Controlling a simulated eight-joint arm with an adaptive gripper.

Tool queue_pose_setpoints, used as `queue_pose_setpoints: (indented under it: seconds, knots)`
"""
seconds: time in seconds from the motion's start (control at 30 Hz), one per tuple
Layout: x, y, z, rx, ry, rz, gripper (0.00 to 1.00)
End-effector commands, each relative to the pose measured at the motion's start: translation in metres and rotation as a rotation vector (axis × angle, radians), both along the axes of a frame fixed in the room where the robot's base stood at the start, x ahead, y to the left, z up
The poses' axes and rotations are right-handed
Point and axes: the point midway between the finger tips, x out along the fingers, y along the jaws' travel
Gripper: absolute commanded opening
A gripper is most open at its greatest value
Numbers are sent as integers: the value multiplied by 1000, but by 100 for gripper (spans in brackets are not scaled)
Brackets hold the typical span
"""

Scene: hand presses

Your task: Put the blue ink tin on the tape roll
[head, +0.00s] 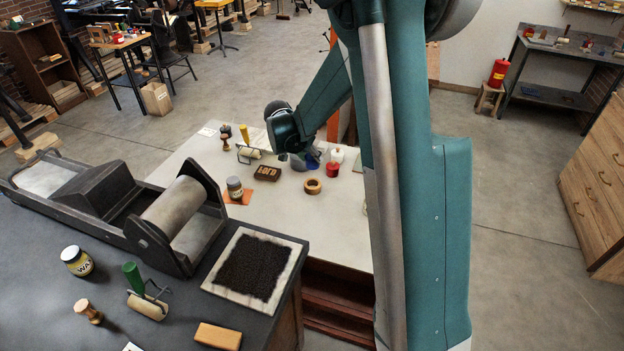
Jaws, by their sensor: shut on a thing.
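The tape roll (312,186) lies flat on the white table, a tan ring with a dark opening. My gripper (305,162) is behind and slightly left of it in the picture, small and partly hidden by my wrist. It is shut on the blue ink tin (314,158), of which only a small blue part shows. I cannot tell whether the tin touches the table.
A red tin (332,175) and a white tin (337,155) stand close right of my gripper. The white table (280,225) is bare in front of the tape roll.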

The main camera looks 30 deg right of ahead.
Motion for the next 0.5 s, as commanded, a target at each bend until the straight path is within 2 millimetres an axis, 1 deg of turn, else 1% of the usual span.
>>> queue_pose_setpoints:
  seconds: [0.3, 0.4, 0.5]
  knots:
    - [0, 0, -43, 0, 0, 0, 17]
    - [0, 0, -51, 0, 0, 0, 17]
    - [0, 0, -53, 0, 0, 0, 17]
